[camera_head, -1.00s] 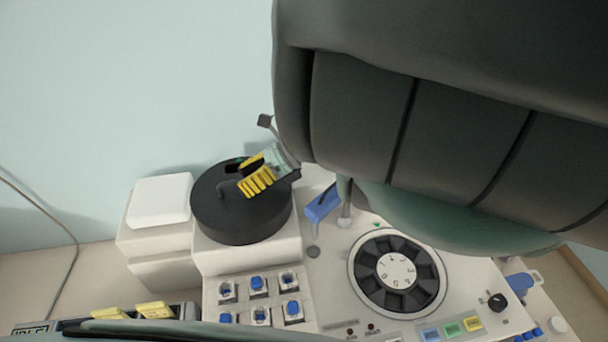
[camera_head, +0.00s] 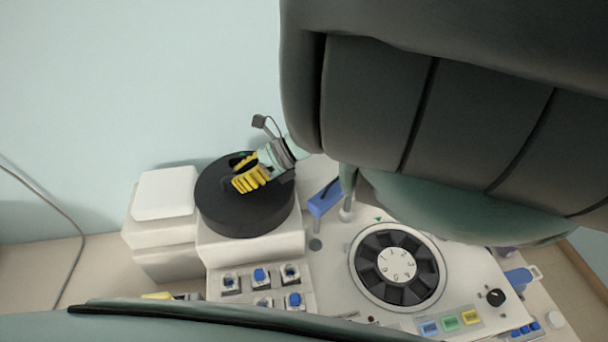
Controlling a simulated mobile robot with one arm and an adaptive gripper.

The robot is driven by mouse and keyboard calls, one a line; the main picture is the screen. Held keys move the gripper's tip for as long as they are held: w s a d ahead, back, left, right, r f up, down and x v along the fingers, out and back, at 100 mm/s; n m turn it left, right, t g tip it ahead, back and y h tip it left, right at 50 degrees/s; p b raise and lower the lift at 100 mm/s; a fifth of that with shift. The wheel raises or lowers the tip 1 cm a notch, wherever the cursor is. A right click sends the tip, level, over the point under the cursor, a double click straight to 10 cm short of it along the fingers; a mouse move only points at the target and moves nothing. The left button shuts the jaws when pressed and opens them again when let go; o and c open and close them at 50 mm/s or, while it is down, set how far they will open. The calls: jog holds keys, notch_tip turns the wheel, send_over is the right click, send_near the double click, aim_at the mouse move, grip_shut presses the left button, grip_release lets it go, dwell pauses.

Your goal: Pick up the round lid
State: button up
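The round lid (camera_head: 246,217) is a flat black disc on top of a white block at the centre left of the head view. A small curved handle shows on it near my gripper. My gripper (camera_head: 247,177), with ribbed yellow fingers, is over the upper middle of the lid, at or just above its handle. The fingers hide most of the handle, so I cannot tell whether they are around it, beside it or touching it. Whether the fingers are open or shut is also unclear.
A white box (camera_head: 166,192) stands left of the lid. A numbered black carousel (camera_head: 397,266) is to the right, with a blue clip-like part (camera_head: 324,199) between. Several blue-topped holders (camera_head: 260,275) stand in front. My arm covers the upper right and bottom edge.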

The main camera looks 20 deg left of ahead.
grip_shut()
jog(key=shift+r, duration=0.1)
jog(key=shift+r, duration=1.05)
notch_tip(320, 180, up, 16)
jog(key=p, duration=0.5)
